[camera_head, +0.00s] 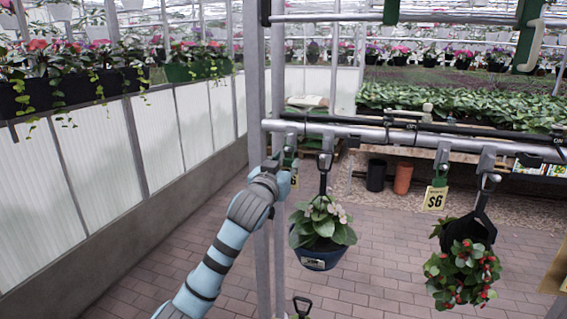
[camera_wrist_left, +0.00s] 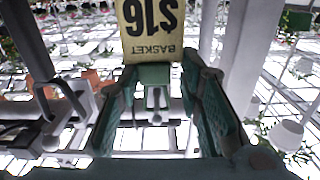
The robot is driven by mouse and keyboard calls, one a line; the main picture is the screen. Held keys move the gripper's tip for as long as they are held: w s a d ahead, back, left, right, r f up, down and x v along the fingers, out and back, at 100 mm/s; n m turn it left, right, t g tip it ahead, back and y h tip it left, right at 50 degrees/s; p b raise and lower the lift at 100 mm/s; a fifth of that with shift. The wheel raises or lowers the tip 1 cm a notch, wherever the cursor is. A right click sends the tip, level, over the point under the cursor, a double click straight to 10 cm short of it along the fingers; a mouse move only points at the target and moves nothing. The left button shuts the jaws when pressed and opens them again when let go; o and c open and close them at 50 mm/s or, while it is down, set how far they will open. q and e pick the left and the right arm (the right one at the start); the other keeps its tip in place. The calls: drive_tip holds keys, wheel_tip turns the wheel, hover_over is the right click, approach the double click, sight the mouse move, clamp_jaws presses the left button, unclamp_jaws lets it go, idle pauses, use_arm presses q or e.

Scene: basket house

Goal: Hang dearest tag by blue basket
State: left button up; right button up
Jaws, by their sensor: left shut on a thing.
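My left gripper (camera_head: 287,166) is up at the rail, to the left of the blue basket (camera_head: 319,260), which hangs from a black hanger and holds a plant with pale flowers. The gripper is shut on a yellow $16 basket tag (camera_wrist_left: 152,28) by its green top part; in the head view only a sliver of this tag (camera_head: 294,181) shows beside the gripper. A grey hook is close to the tag's top; I cannot tell whether the tag hangs on it. A yellow $6 tag (camera_head: 435,199) hangs farther right. My right gripper is not in view.
A dark basket with red flowers (camera_head: 462,272) hangs at the right from the metal rail (camera_head: 350,131). A vertical post (camera_head: 254,90) stands close to my left arm. Another yellow tag (camera_head: 557,272) is cut off at the right edge. Brick floor lies below.

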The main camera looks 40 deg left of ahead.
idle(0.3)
use_arm(q)
drive_tip(key=o, duration=0.9)
drive_tip(key=shift+o, duration=0.2)
drive_tip(key=v, duration=1.2)
